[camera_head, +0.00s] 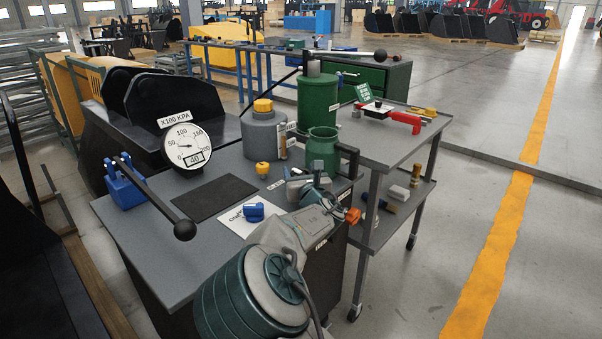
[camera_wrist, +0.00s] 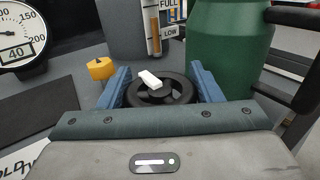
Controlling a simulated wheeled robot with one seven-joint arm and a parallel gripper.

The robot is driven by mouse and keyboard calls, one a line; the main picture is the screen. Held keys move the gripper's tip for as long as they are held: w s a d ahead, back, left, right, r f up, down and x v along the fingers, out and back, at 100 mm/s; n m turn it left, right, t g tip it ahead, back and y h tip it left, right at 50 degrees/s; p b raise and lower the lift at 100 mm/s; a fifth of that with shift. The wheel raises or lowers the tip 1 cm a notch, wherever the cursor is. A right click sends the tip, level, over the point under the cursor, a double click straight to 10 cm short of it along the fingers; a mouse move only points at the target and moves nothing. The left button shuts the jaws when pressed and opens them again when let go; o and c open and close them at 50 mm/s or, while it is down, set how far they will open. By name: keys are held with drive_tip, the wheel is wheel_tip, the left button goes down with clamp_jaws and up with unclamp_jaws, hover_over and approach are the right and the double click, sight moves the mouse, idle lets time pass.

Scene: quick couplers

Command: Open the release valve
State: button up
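A black round handwheel (camera_wrist: 176,98) with a white mark on its top sits between the blue fingers of my gripper (camera_wrist: 163,82) in the wrist view. I take it to be the release valve. One finger stands on each side of the wheel, very close to the rim; I cannot tell whether they press on it. In the head view my gripper (camera_head: 312,187) is low over the bench's right part, beside the green jug, and hides the wheel. The pressure gauge (camera_head: 187,146) reads 40 and also shows in the wrist view (camera_wrist: 18,38).
The green jug (camera_head: 323,150) with a black handle stands close to my gripper. Behind are a grey tank (camera_head: 263,136) and a yellow knob (camera_head: 262,168). A black-knobbed lever (camera_head: 160,200) crosses the grey bench (camera_head: 170,262). A blue piece (camera_head: 253,212) lies nearby.

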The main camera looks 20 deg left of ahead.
drive_tip(key=shift+n+g+y+b, duration=0.35)
drive_tip(key=shift+n+g+y, duration=0.05)
drive_tip(key=shift+y, duration=0.1)
drive_tip(key=n+g+y+b, duration=0.2)
drive_tip(key=n+g+y, duration=0.1)
drive_tip(key=shift+f+b, duration=0.2)
drive_tip(key=shift+b, duration=0.1)
drive_tip(key=n+g+y+b, duration=0.2)
drive_tip(key=g, duration=0.1)
drive_tip(key=n+g+y+b, duration=0.1)
drive_tip(key=g, duration=0.1)
drive_tip(key=shift+s+a+n, duration=0.15)
drive_tip(key=shift+s+n, duration=0.1)
drive_tip(key=shift+n, duration=0.05)
drive_tip(key=n+g, duration=0.1)
drive_tip(key=g, duration=0.1)
drive_tip(key=n+g+b, duration=0.1)
drive_tip(key=n+g, duration=0.1)
drive_tip(key=g, duration=0.1)
drive_tip(key=n+g+y+b, duration=0.1)
drive_tip(key=g, duration=0.1)
drive_tip(key=shift+s+a+r+n+g, duration=0.15)
drive_tip(key=shift+s+n+g, duration=0.25)
drive_tip(key=shift+g, duration=0.3)
drive_tip(key=o, duration=1)
drive_tip(key=shift+s+a, duration=0.1)
drive_tip(key=shift+r, duration=0.1)
